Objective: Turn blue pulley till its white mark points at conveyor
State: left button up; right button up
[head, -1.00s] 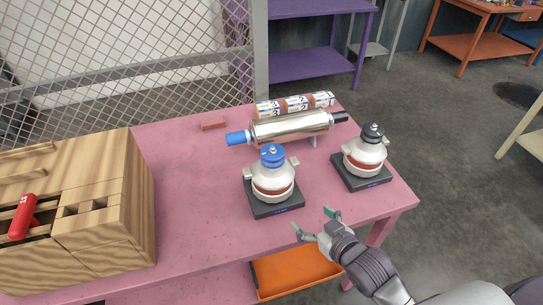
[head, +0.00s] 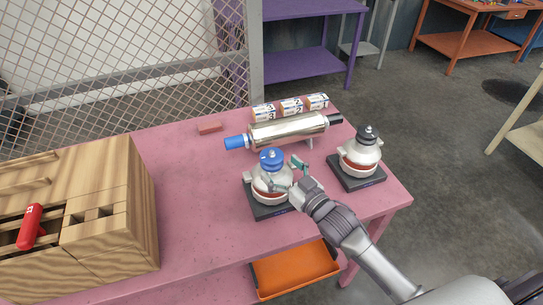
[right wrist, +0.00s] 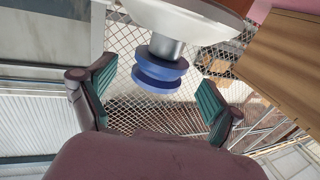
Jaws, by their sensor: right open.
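The blue pulley (head: 271,158) sits on top of a pale round housing (head: 268,182) on a dark base, near the table's front. A small pale spot shows on its top; I cannot tell which way a white mark points. My right gripper (head: 290,176) is open and empty, just right of and in front of the housing, close below the pulley. In the right wrist view, the blue pulley (right wrist: 158,75) lies ahead between the spread fingers (right wrist: 155,95), apart from both. My left gripper is not in view.
A similar unit with a black pulley (head: 367,133) stands to the right. A wooden block (head: 110,200) with a red-handled object (head: 30,226) stands left. The pink table's middle left is clear.

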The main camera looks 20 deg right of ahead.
aim_at(272, 160)
jog(key=shift+p+x, duration=0.3)
jog(key=shift+x, duration=1.7)
jog(key=c, duration=1.1)
